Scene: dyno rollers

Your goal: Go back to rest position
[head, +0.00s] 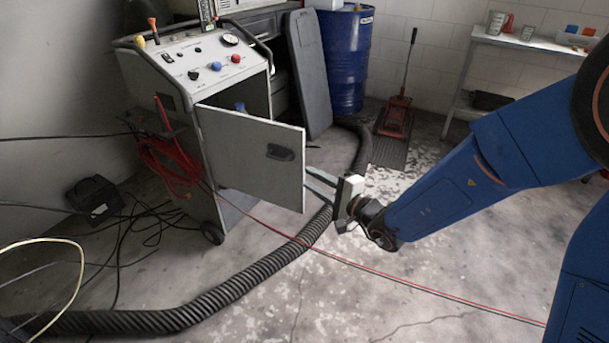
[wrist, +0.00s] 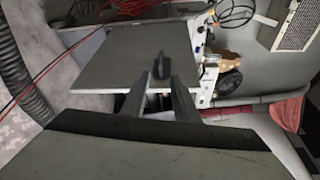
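My gripper (head: 310,178) is at the end of my blue arm, close to the free edge of the cabinet door in the head view. In the wrist view, my gripper (wrist: 160,78) has its two fingers apart with nothing held between them. The grey door (head: 245,158) of the cart stands swung open. Its dark handle (head: 280,152) faces my side. In the wrist view the handle (wrist: 161,65) appears just beyond the fingertips. I cannot tell whether the fingers touch the door.
The wheeled cart (head: 180,62) has knobs on its top panel. A black ribbed hose (head: 265,264) and red cables cross the floor below my gripper. A blue drum (head: 346,60), a red floor jack (head: 396,118) and a shelf (head: 520,42) stand behind. Open floor lies at the front.

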